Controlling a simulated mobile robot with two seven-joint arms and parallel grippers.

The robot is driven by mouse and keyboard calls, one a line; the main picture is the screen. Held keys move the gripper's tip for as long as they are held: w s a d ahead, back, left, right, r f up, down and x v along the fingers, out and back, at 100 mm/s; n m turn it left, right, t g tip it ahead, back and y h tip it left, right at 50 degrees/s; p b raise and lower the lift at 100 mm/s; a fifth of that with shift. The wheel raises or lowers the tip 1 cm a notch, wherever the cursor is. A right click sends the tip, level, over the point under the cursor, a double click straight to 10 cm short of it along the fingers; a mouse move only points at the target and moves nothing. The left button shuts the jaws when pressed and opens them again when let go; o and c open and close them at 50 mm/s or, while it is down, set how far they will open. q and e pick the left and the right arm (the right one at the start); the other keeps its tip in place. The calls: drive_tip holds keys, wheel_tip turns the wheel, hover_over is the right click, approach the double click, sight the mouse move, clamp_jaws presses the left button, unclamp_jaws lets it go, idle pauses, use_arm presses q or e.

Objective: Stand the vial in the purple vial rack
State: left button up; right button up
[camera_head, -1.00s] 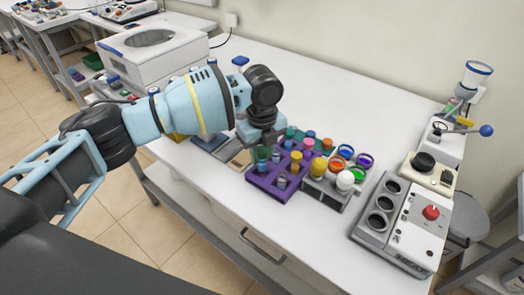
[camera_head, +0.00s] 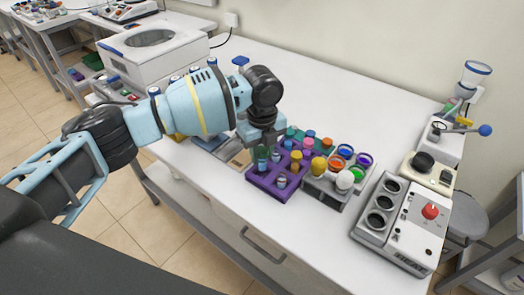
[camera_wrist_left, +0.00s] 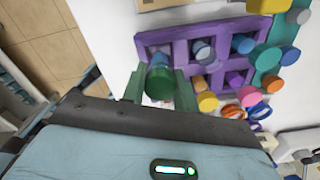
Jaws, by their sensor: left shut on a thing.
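The purple vial rack (camera_head: 264,184) stands on the white bench and holds several capped vials. In the left wrist view its purple frame (camera_wrist_left: 181,33) fills the upper middle. My left gripper (camera_head: 262,146) is over the rack's back-left part. It is shut on a vial with a dark green cap (camera_wrist_left: 159,82). The vial shows upright below the fingers in the head view (camera_head: 262,162), at a rack opening. Whether its bottom is inside the opening or just above it, I cannot tell. My right gripper is not in view.
A grey rack (camera_head: 326,193) with colored caps stands right beside the purple rack. A green rack (camera_head: 296,134) is behind it. A device with round wells (camera_head: 412,218) stands farther right. The bench is clear behind the racks.

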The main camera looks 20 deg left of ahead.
use_arm(q)
drive_tip(key=shift+f+b, duration=0.3)
drive_tip(key=shift+f, duration=1.15)
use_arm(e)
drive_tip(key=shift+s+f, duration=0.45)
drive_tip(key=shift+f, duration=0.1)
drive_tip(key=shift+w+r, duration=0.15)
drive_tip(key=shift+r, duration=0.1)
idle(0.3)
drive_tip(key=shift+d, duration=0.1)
use_arm(q)
drive_tip(key=o, duration=1)
drive_tip(key=shift+o, duration=0.2)
wheel_tip(320, 180, up, 6)
drive_tip(key=shift+r, duration=0.95)
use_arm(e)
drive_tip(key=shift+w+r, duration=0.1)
